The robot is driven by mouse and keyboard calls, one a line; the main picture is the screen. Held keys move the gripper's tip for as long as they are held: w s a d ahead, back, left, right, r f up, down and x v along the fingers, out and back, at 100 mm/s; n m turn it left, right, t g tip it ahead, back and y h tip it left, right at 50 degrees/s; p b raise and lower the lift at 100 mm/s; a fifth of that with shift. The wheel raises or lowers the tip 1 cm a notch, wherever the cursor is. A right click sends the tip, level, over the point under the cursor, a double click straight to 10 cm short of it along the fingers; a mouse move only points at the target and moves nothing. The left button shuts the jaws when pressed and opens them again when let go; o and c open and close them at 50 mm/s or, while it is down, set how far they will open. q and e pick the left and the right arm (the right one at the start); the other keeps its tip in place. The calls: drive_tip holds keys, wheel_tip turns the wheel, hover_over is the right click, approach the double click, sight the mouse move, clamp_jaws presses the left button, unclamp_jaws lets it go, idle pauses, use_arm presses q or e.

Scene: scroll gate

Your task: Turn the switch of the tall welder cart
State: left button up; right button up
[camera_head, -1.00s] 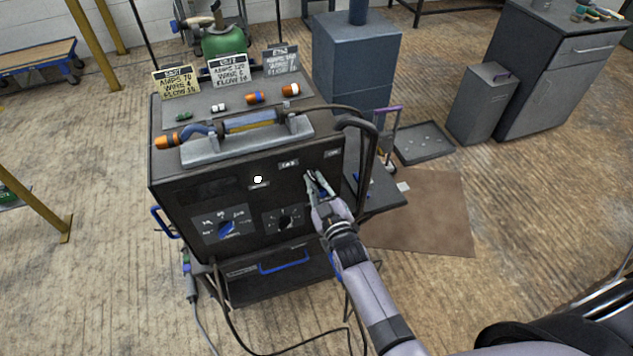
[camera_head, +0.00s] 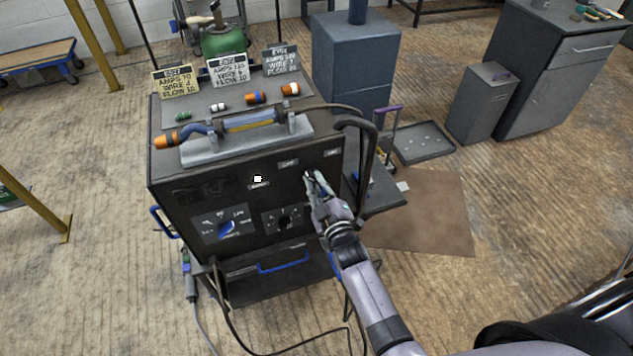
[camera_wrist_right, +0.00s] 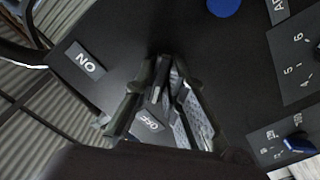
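The tall welder cart (camera_head: 190,270) is a dark box with a sloping top and a front control panel. Its OFF label (camera_head: 288,162) and ON label (camera_head: 333,152) sit high on the panel's right part. My right gripper (camera_head: 314,176) is at the panel just below and between these labels. In the right wrist view, its fingers (camera_wrist_right: 167,68) are close together at the tips, with the ON label (camera_wrist_right: 87,62) beside them and the OFF label (camera_wrist_right: 150,120) between them. The switch itself is hidden by the fingers; a grip on it cannot be confirmed. My left gripper is out of view.
Lower on the panel are a blue-knobbed dial (camera_head: 226,229) and a black-knobbed dial (camera_head: 284,220). A handle-like torch (camera_head: 245,125) and three signs stand on top. Cables hang at the front. A hand truck (camera_head: 385,150) and a blue-grey cabinet (camera_head: 355,65) stand behind right.

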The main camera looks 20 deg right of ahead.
drive_tip(key=o, duration=0.4)
drive_tip(key=s, duration=1.2)
drive_tip(key=shift+d, duration=0.2)
